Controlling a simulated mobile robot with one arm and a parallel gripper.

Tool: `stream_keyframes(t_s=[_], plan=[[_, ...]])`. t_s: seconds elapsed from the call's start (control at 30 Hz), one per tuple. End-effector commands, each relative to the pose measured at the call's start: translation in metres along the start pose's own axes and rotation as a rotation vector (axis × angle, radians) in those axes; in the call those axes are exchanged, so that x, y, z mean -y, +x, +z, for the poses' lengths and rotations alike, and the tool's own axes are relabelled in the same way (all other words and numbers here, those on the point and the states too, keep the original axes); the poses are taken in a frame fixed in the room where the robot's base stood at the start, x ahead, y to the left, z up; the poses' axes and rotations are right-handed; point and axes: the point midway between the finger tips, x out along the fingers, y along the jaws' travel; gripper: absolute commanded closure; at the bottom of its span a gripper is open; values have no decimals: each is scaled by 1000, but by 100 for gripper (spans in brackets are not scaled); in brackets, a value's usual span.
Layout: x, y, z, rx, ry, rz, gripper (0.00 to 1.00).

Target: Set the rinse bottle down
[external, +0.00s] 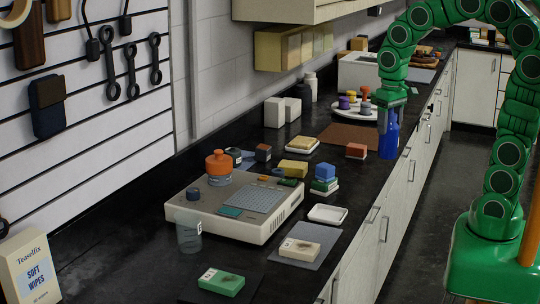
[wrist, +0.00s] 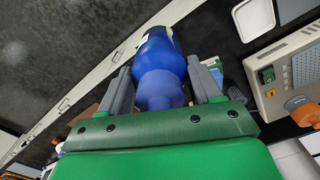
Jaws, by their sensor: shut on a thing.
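The rinse bottle is the blue bottle (external: 389,142) at the counter's front edge in the external view. In the wrist view the blue bottle (wrist: 158,58) fills the space between the two grey fingers. My gripper (external: 386,116) is shut on its upper part from above, and it also shows in the wrist view (wrist: 160,72). The bottle looks upright. I cannot tell whether its base touches the counter or hangs just above or beside the edge. The fingers hide part of its upper end.
A brown mat (external: 347,136) and a red-topped block (external: 356,150) are left of the bottle. A white round tray (external: 352,110) with small coloured jars stands behind. A beige instrument (external: 240,207) and a white tray (external: 327,214) are nearer. The front edge drops to cabinets.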

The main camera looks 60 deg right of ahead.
Motion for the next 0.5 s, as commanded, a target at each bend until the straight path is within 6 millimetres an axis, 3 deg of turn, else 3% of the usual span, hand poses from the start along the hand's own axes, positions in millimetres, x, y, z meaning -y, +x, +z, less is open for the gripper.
stream_keyframes(t_s=[0.5], plan=[[83, -3, 43, -1, -261, -1, 77]])
